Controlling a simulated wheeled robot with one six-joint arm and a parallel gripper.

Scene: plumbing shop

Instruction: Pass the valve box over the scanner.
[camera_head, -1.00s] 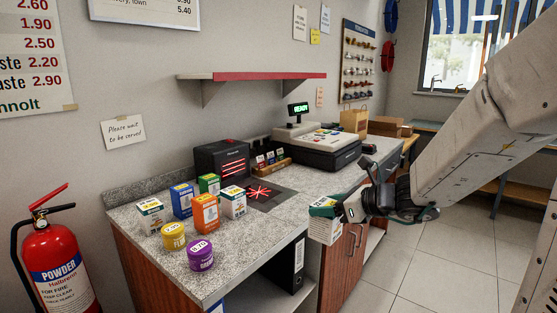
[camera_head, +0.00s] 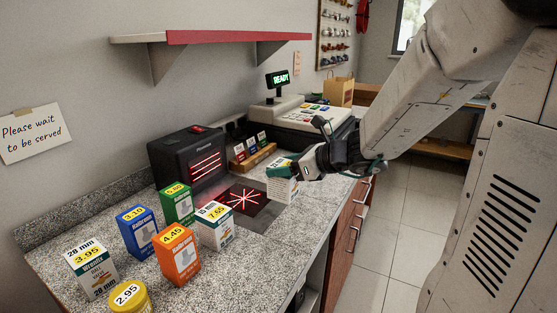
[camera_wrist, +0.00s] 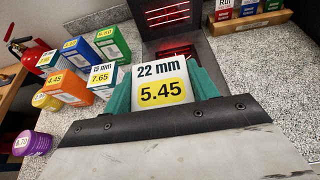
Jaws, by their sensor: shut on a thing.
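The scanner has a black upright housing (camera_head: 188,160) with red lit lines and a dark flat plate (camera_head: 259,209) with a red star of light in the counter. In the head view the held box is at the right edge of the plate, its base close to the counter; I cannot tell whether it touches. The wrist view shows red scanner light (camera_wrist: 176,49) just beyond the box.
Several priced boxes stand left of the plate, among them a white "7.65" box (camera_head: 216,228), an orange box (camera_head: 177,254) and a blue box (camera_head: 137,232). A yellow tub (camera_head: 131,297) is in front. A wooden rack (camera_head: 254,157) and a cash register (camera_head: 307,124) reading READY stand behind.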

